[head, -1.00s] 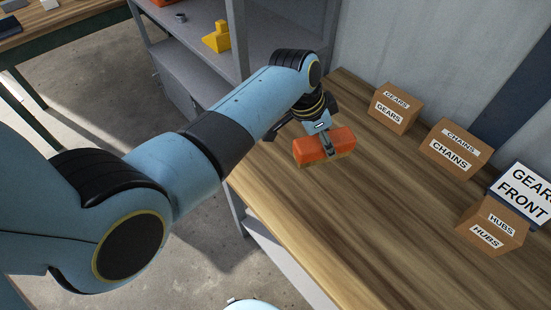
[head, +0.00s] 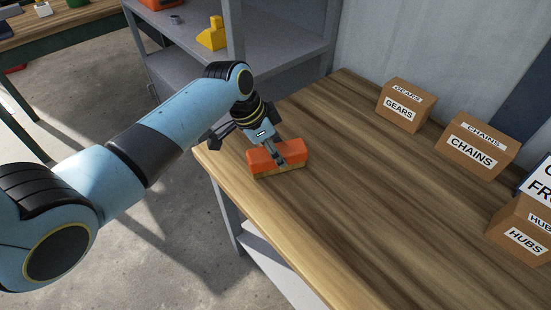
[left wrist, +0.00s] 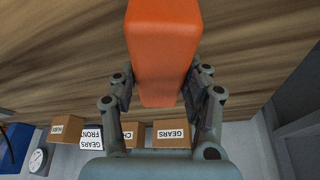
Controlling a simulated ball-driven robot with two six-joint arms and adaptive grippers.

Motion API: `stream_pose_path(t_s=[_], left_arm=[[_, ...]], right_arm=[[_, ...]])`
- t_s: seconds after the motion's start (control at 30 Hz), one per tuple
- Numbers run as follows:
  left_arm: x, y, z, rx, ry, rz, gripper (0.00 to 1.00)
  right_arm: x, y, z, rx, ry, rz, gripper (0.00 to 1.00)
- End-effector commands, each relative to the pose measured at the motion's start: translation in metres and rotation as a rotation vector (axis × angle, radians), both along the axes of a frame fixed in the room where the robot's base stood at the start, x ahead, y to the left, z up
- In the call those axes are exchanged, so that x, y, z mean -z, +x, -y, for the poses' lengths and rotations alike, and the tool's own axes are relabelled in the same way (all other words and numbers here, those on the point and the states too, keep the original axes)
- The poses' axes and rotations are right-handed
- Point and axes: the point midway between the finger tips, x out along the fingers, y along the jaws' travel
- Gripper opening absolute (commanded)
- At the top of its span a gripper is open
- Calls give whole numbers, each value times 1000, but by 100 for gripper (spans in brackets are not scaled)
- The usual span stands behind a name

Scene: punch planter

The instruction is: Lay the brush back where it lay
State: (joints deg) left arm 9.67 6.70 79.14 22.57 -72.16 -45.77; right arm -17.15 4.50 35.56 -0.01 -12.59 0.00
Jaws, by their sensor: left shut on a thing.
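The brush has an orange-red block handle (head: 264,159) with a tan strip along its underside. It is at the left end of the wooden workbench (head: 330,210), near the front edge. My left gripper (head: 280,160) is shut on the brush from above. In the left wrist view the orange brush (left wrist: 163,50) sits between the two fingers (left wrist: 165,95). The brush is level and low over the bench top; I cannot tell whether its underside touches the wood. My right gripper is not in view.
Cardboard boxes labelled GEARS (head: 405,106), CHAINS (head: 477,145) and HUBS (head: 522,235) stand along the back of the bench. A grey shelf unit (head: 285,60) with a yellow object (head: 212,36) stands beyond the left end. The middle of the bench is clear.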

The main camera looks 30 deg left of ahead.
Motion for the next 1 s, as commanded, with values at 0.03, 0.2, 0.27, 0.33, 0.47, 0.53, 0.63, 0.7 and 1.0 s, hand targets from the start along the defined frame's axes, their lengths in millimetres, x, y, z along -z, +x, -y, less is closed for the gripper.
stream_pose_path(t_s=[0.03, 0.2, 0.27, 0.33, 0.47, 0.53, 0.63, 0.7, 1.0], left_arm=[[5, 0, 0, 0, 0, 1, 12], [2, 1, 0, -1, 1, 2, 12], [2, 1, 0, -1, 1, 2, 12], [3, 1, 0, 0, 0, 1, 12], [5, 1, 0, 0, 0, 1, 55], [5, 1, 0, 0, 0, 1, 64], [5, 0, 0, 0, 0, 1, 70], [5, 0, 0, 0, 0, 1, 70], [-10, -2, -4, -1, 2, 3, 70]], right_arm=[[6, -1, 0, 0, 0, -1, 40], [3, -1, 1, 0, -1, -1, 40], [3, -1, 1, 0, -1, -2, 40], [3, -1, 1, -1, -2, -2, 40], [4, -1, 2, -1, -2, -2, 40], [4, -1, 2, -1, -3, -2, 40], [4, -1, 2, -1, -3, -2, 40], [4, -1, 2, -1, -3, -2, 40], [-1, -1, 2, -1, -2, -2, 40]])
